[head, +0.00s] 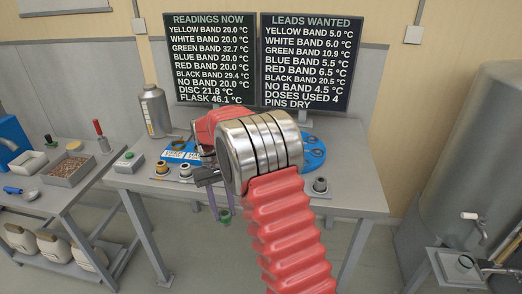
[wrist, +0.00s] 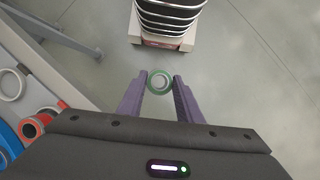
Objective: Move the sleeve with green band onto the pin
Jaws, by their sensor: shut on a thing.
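The sleeve with green band (head: 224,215) is between the tips of my gripper (head: 217,208), in front of the table and clear of its top. In the wrist view the sleeve's green ring (wrist: 160,82) shows end-on between the two purple fingers, and my gripper (wrist: 158,90) is shut on it. The floor lies below it. I cannot make out which pin is meant; the blue disc (head: 316,152) with several dark round spots is partly hidden behind my arm.
Other sleeves stand along the table's front edge, including a yellow-banded one (head: 162,167) and a dark-topped one (head: 320,185). A metal flask (head: 154,110) stands at the back left. Two screens (head: 210,60) show readings and wanted leads. A red-banded sleeve (wrist: 36,125) is left of my gripper.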

